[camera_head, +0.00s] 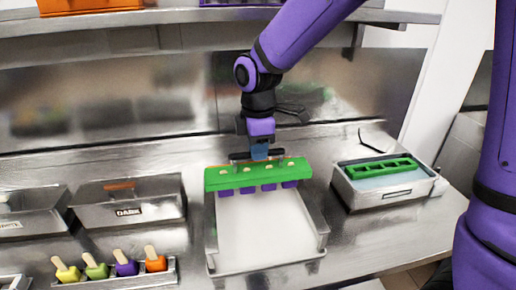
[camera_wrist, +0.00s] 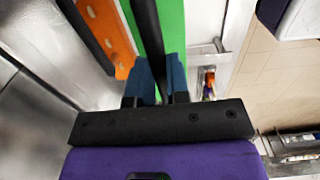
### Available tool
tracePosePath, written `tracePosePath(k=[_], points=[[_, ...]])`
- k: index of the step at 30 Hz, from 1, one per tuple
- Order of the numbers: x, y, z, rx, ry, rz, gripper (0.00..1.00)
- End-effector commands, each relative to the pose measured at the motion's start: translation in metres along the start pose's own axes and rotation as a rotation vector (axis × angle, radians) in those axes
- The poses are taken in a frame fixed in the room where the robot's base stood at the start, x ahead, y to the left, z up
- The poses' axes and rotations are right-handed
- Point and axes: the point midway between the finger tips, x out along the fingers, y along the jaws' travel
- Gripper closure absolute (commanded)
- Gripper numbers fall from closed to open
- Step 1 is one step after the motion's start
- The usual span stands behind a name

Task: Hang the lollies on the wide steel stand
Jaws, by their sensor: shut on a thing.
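A green lolly holder (camera_head: 258,178) spans the far end of the wide steel stand (camera_head: 210,240). Several purple lollies (camera_head: 251,189) hang below it, with pale stick ends showing on top. I cannot tell whether the holder rests on the stand's side rails or is just above them. My gripper (camera_head: 260,153) is above the holder, its blue fingers shut on the holder's black handle. In the wrist view, the handle (camera_wrist: 147,45) runs between the fingers above the green holder (camera_wrist: 170,25). An orange strip (camera_wrist: 105,30) with pale dots lies beside it; the lollies are hidden there.
A steel bin (camera_head: 385,190) with a green rack (camera_head: 378,167) stands at right. Lidded steel containers (camera_head: 130,205), one marked DARK, stand at left. A small tray (camera_head: 115,278) of colourful lollies is at front left. A shelf (camera_head: 150,18) crosses above. The white tray (camera_head: 260,240) inside the stand is bare.

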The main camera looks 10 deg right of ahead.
Motion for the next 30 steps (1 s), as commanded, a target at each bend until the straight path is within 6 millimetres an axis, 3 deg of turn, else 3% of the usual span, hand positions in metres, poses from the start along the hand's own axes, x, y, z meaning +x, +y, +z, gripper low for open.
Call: tracePosePath(k=[30], points=[[0.012, 0.0, 0.0, -0.001, 0.0, 0.001, 1.0]])
